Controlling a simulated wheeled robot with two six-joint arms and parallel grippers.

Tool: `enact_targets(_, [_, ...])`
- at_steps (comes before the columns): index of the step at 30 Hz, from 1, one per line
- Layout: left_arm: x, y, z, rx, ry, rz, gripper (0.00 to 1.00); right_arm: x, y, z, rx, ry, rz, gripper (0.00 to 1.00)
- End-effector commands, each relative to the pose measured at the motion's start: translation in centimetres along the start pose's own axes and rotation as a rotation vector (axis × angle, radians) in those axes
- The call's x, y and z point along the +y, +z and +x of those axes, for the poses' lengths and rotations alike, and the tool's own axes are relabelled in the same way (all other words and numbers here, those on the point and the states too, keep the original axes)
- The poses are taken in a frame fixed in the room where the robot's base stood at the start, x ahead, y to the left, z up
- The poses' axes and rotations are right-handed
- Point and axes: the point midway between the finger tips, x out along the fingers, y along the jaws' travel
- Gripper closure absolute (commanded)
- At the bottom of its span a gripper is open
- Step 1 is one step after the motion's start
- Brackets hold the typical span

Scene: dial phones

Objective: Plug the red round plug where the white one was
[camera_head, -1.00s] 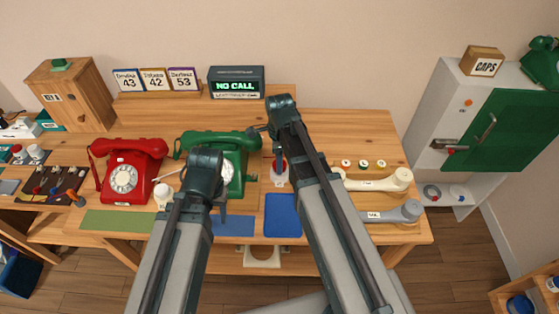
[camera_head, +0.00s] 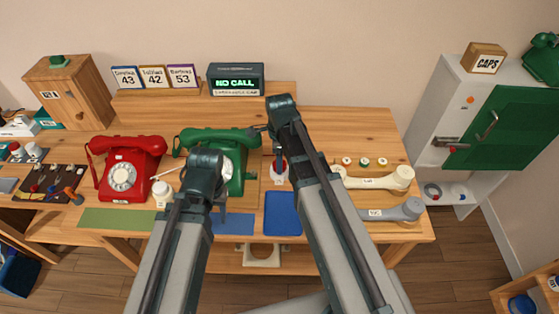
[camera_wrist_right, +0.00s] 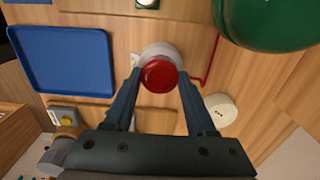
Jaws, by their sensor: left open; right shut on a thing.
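The red round plug (camera_wrist_right: 159,75) has a red top in a pale white surround. My right gripper (camera_wrist_right: 160,88) is shut on it, with one finger on each side. In the head view the plug (camera_head: 279,172) shows below my right wrist, left of the cream handset. A thin red cord (camera_wrist_right: 209,65) runs beside it. A white round piece (camera_wrist_right: 222,109) lies on the wood close by; I cannot tell whether it is a plug or a socket. My left gripper (camera_head: 219,208) is open and empty above the blue mat, in front of the green phone (camera_head: 220,150).
A red dial phone (camera_head: 125,172) and a small white jar (camera_head: 162,190) stand at the left. A blue tray (camera_head: 283,216) lies in front of the plug. Cream (camera_head: 375,181) and grey (camera_head: 395,211) handsets lie at the right.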

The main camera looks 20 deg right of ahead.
Motion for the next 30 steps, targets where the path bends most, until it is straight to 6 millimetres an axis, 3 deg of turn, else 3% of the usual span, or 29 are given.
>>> enact_targets(6, [0.0,0.0,0.0,0.000,0.000,0.000,0.50,0.0,0.0,0.0,0.000,0.000,0.000,0.88])
enact_targets(7, [0.0,0.0,0.0,0.000,0.000,0.000,0.50,0.0,0.0,0.0,0.000,0.000,0.000,0.40])
enact_targets(12, [0.0,0.0,0.0,0.000,0.000,0.000,0.50,0.0,0.0,0.0,0.000,0.000,0.000,0.09])
enact_targets(23, [0.0,0.0,-0.1,0.000,0.000,0.000,0.50,0.0,0.0,-0.1,0.000,0.000,0.000,0.09])
enact_targets(30, [-0.1,0.1,-1.5,0.000,0.000,0.000,0.50,0.0,0.0,-1.5,0.000,0.000,0.000,0.09])
